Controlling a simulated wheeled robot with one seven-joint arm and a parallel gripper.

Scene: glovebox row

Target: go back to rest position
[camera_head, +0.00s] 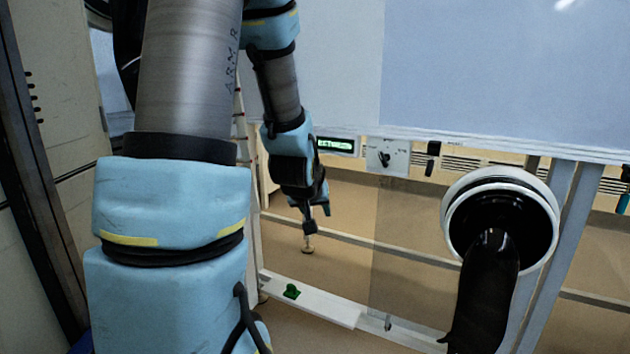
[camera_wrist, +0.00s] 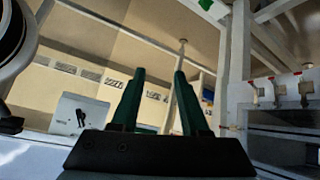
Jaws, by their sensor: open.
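My gripper (camera_wrist: 158,92) shows in the wrist view with its two dark green fingers apart and nothing between them. In the head view my gripper (camera_head: 308,215) hangs at the end of my blue-and-grey arm, left of the middle, in front of the glovebox frame. It appears apart from everything around it, and its fingertips are small there. A small green object (camera_head: 291,291) lies on the white lower rail (camera_head: 330,306) below the gripper. It also shows in the wrist view (camera_wrist: 206,4) at the top edge.
A round white-rimmed glove port (camera_head: 453,230) with a black glove (camera_head: 484,290) stands at the right. A green-lit display (camera_head: 336,145) and a switch panel (camera_head: 388,157) sit under the large pale panel (camera_head: 500,70). A beige cabinet (camera_head: 55,100) stands at the left.

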